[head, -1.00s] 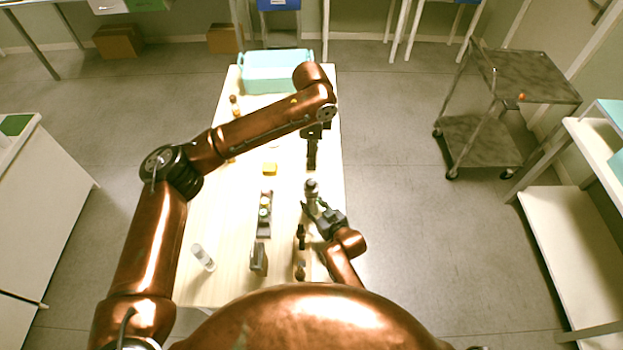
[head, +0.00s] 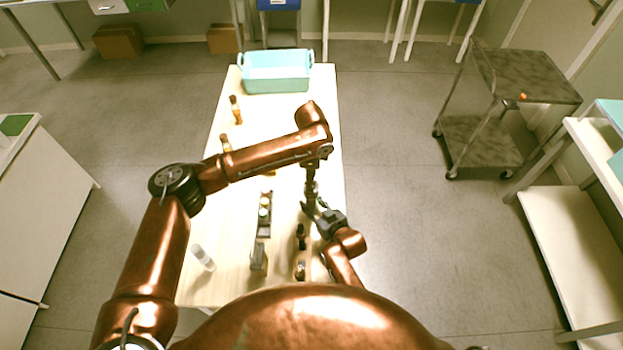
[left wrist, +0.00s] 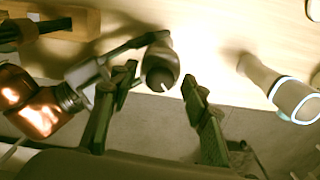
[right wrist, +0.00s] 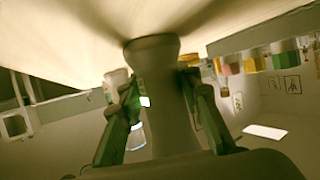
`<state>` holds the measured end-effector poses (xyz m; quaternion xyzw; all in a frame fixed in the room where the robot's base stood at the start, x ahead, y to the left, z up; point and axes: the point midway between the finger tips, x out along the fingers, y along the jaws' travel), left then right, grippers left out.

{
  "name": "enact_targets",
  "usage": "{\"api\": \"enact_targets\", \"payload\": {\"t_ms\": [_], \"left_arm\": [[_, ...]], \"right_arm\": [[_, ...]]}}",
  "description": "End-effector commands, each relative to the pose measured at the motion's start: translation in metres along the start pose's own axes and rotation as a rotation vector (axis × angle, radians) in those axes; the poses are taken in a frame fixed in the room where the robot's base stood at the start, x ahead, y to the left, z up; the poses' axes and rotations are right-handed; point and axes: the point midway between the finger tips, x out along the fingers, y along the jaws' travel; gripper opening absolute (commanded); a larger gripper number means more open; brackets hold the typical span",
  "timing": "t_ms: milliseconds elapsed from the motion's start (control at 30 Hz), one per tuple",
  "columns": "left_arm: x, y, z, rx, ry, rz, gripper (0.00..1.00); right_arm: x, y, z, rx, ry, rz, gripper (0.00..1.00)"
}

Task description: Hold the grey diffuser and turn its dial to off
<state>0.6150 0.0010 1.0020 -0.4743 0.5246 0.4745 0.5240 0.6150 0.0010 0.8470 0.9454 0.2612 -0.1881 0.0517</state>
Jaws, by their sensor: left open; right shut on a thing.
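The grey diffuser (head: 310,191) stands upright near the right edge of the table. My right gripper (head: 314,206) is shut around its body; the right wrist view shows the waisted grey body (right wrist: 156,95) between both fingers, its foot at the tabletop. My left gripper (head: 312,174) is directly above it, pointing down. In the left wrist view, the dark round dial (left wrist: 160,68) with a white mark lies between the open left fingers (left wrist: 158,100), apart from both. The dial's setting cannot be read.
A rack with small bottles (head: 264,214), dark bottles (head: 300,236), a grey block (head: 259,258) and a white cylinder (head: 203,258) are nearer. A teal basket (head: 276,84) stands at the far end.

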Motion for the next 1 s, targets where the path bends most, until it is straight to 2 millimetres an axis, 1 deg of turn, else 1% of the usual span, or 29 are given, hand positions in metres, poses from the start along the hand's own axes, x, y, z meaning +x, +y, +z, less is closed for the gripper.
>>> {"api": "enact_targets", "payload": {"t_ms": [200,800,1000], "left_arm": [[0.0003,0.0,-0.0001,0.0,0.0,0.0,0.43],[-0.0001,0.0,-0.0002,0.0,0.0,0.0,0.02],[-0.0002,0.0,-0.0002,0.012,0.0,0.0,0.0]], "right_arm": [[0.0001,-0.0002,0.0012,0.001,-0.002,-0.001,0.03],[0.0001,-0.0002,0.0013,0.001,-0.002,0.0,0.03],[0.0001,-0.0002,0.0013,0.001,-0.003,0.0,0.03]]}}
